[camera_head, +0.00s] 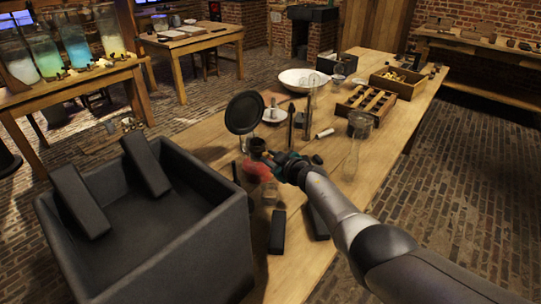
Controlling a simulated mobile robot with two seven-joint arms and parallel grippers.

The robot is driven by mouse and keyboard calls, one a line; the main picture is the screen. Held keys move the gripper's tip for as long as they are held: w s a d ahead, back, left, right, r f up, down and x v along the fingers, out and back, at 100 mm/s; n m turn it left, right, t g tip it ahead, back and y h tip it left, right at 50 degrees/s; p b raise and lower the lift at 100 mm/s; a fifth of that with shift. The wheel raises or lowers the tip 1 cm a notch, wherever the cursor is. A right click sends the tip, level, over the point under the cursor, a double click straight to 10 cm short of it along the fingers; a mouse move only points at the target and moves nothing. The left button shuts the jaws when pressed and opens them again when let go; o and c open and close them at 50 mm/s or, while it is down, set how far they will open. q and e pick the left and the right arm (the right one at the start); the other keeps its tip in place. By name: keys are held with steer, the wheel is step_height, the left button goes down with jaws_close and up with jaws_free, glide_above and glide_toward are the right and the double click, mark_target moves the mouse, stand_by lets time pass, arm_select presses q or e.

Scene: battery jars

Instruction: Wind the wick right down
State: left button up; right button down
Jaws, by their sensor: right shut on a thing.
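A small lamp-like object, with a dark round top (257,146) and a reddish lower part (259,171), stands on the wooden table (335,222) near the middle of the view. My right gripper (272,160) reaches in from the right and is shut at the right side of this object, just below its dark top. The part between the fingers is too small and too covered to make out. I cannot make out the wick or a flame. My left gripper does not show.
A large dark open box (218,262) fills the left front. A round black disc (244,112) on a stand rises behind the lamp. Dark blocks (277,232) lie in front. A glass flask (353,158), a white bowl (300,80) and a compartmented tray (366,103) stand further back.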

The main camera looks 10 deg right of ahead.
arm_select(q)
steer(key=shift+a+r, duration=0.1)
arm_select(e)
steer(key=shift+n, duration=0.3)
stand_by(0.3)
steer(key=c, duration=0.7)
jaws_free()
